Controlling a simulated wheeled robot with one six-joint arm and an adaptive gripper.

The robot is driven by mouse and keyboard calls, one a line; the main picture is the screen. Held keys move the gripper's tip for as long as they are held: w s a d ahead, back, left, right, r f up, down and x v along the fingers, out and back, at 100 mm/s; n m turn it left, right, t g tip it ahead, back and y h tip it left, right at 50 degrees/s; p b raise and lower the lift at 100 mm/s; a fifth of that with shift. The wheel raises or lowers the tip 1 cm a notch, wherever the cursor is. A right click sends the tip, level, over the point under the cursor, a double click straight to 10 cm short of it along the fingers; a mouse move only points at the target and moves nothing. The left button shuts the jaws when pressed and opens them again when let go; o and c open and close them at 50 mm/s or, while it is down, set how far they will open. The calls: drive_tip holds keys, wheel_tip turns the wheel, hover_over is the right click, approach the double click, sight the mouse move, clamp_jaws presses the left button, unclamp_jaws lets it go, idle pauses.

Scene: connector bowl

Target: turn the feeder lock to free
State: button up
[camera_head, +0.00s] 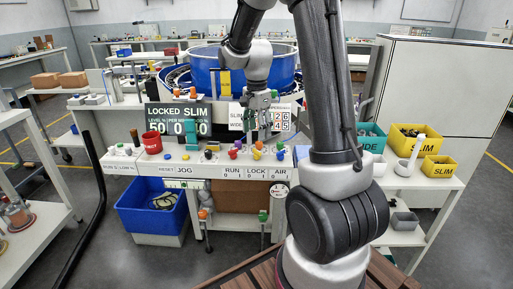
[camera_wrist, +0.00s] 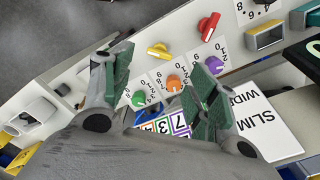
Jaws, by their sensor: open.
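The feeder lock appears to be the yellow knob (camera_head: 257,155) above the LOCK label on the white console. In the wrist view, which is turned round, a yellow lever knob (camera_wrist: 157,50) lies beyond my fingertips, beside a red knob (camera_wrist: 208,25). The dark display (camera_head: 174,120) reads LOCKED SLIM. My gripper (camera_head: 259,101) is above and behind the console's knobs. In the wrist view its green-padded fingers (camera_wrist: 161,76) are spread wide with nothing between them held. The yellow knob is apart from both fingers.
Green (camera_wrist: 138,97), orange (camera_wrist: 173,83) and purple (camera_wrist: 214,65) dials sit close to the fingers. A red mushroom button (camera_head: 152,142) stands at the console's left. A blue bowl (camera_head: 205,65) is behind. Yellow bins (camera_head: 438,168) stand right.

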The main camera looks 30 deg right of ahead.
sight(257, 150)
wheel_tip(257, 150, down, 7)
drive_tip(key=shift+f, duration=0.15)
clamp_jaws()
idle(0.5)
